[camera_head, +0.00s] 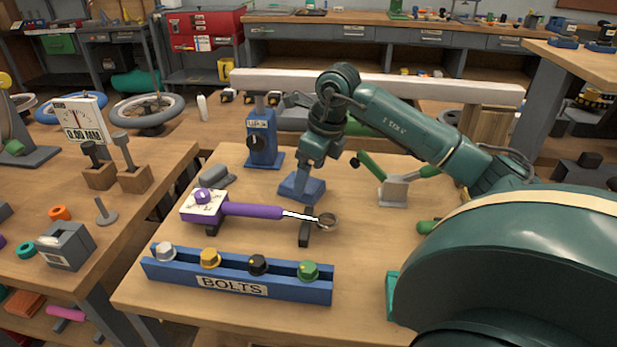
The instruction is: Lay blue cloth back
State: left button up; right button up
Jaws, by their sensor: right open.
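The blue cloth (313,190) looks like a small folded pad on the wooden table, behind the purple-handled piece. My right gripper (304,176) points down directly over it, with its fingertips at the cloth's upper side. The jaws are open; the fingers hide part of the cloth, and I cannot tell whether they touch it. My left gripper is not in view.
A purple-handled frame piece (252,211) lies on supports just in front. A blue BOLTS rack (233,287) stands at the front edge. A blue stand (262,145) is behind left, and a green-handled clamp (393,190) is to the right. Table between cloth and clamp is clear.

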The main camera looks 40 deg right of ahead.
pick_arm(q)
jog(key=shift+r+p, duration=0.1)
jog(key=shift+p, duration=0.5)
pick_arm(e)
jog(key=v, duration=0.9)
